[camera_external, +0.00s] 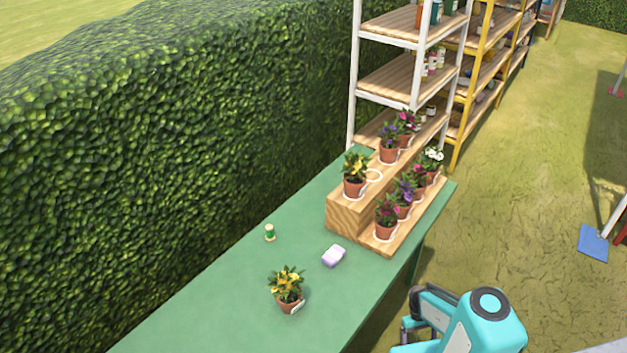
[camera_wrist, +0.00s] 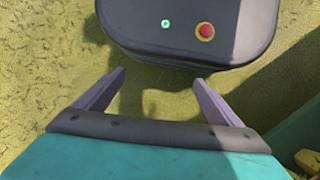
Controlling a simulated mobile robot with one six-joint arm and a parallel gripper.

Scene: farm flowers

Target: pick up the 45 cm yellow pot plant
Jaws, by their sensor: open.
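A yellow-flowered plant in a terracotta pot (camera_external: 289,302) stands upright on the green table (camera_external: 222,300), with a small white tag at its front. A second yellow-flowered pot plant (camera_external: 355,177) stands on the upper step of the wooden stand (camera_external: 346,215). I cannot read a 45 cm mark on either. My gripper (camera_wrist: 160,74) is open and empty in the wrist view, with its two grey fingers apart over the grass and my dark base. In the external view my arm is at the lower right, beside the table and away from both yellow plants.
A lilac block (camera_external: 333,256) and a small green spool-like item (camera_external: 269,233) lie on the table near the single plant. Several pink, purple and white pot plants fill the wooden stand. A hedge (camera_external: 150,150) runs behind the table, and shelves (camera_external: 400,75) stand beyond it.

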